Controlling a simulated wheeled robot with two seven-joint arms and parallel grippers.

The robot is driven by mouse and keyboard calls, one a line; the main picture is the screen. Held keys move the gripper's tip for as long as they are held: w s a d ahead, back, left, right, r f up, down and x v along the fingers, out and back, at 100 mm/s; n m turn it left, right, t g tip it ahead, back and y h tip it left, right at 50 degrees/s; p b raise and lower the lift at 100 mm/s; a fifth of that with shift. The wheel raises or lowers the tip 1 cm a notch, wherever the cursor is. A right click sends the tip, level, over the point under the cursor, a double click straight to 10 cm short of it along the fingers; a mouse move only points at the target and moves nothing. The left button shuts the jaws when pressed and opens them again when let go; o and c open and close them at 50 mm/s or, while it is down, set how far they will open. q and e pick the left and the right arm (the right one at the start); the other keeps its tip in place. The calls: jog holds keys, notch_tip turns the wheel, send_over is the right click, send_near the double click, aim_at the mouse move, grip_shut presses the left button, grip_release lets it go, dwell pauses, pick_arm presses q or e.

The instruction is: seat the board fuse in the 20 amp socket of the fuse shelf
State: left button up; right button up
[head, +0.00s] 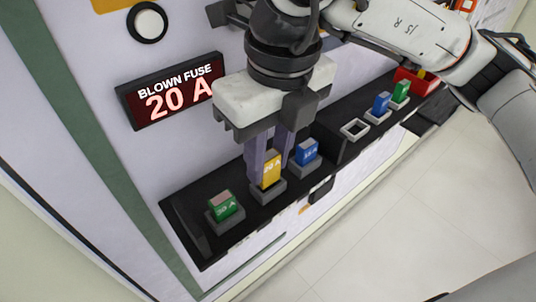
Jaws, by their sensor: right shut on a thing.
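The yellow board fuse (271,172), marked 20 A, stands upright at a grey socket (268,193) of the black fuse shelf (190,225). It is between a green 30 A fuse (222,207) and a blue fuse (307,153). My right gripper (270,165) points down from above and is shut on the yellow fuse, one finger on each side. The fuse's lower end meets the socket in the picture; I cannot tell how deep it sits. My left gripper is not in view.
A sign (172,92) on the panel reads BLOWN FUSE 20 A. Further right along the shelf are an empty square holder (355,129), a small blue fuse (381,104), a green fuse (401,91) and a red object (408,79). The floor (430,190) in front is clear.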

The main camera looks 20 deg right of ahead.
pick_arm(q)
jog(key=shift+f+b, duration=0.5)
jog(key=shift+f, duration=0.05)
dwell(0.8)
